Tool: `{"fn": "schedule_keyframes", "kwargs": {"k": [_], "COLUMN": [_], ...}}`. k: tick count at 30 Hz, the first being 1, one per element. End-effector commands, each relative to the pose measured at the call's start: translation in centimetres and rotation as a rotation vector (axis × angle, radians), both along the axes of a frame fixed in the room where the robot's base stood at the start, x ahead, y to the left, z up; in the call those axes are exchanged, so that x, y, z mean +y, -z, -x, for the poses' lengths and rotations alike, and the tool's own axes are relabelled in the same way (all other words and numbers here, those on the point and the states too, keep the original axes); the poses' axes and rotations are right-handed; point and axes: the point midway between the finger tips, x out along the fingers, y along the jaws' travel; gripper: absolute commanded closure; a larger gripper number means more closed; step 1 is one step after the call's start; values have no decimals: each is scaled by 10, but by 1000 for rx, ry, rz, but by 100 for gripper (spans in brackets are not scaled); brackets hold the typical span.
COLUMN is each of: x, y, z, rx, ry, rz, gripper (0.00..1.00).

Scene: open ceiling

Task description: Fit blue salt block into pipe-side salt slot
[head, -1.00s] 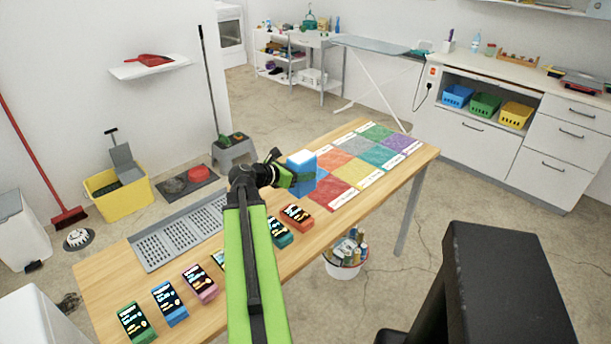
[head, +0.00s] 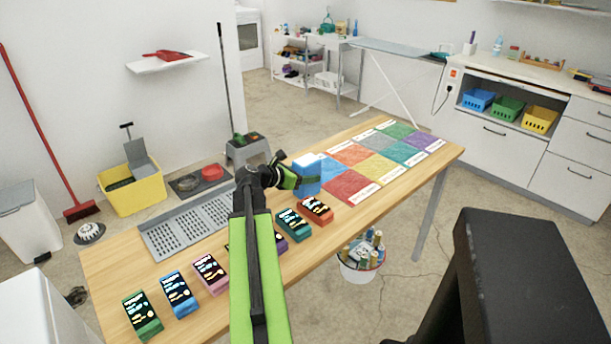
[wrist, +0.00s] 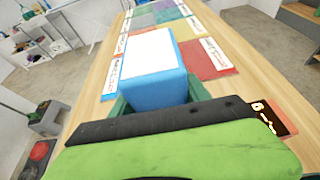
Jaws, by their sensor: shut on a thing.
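My gripper (head: 289,180) is shut on the blue salt block (head: 306,177), which has a pale top face. In the head view it is at the near-left end of a mat of coloured squares (head: 350,187) with white labels. The wrist view shows the block (wrist: 155,88) between green fingers, with the mat's red square (wrist: 207,58) beyond it to the right. The block covers part of the mat, including much of a blue square (head: 330,170). I cannot tell how high the block is above the table. The labels are too small to read, so I cannot tell which square is pipe-side.
Several coloured blocks with dark labelled tops, such as the orange one (head: 316,209), line the table's near edge. A grey perforated tray (head: 190,228) lies at the left. A bucket of bottles (head: 360,262) stands on the floor beside the wooden table (head: 120,275).

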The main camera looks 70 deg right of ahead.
Motion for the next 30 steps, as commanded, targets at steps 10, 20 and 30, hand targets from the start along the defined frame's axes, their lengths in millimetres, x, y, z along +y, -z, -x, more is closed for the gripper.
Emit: {"fn": "schedule_keyframes", "kwargs": {"k": [10, 20, 30], "x": [-1, -1, 36], "y": [1, 1, -25], "z": [2, 3, -19], "rx": [0, 1, 1], "ry": [3, 4, 1], "rz": [0, 0, -1], "gripper": [36, 24, 24]}}
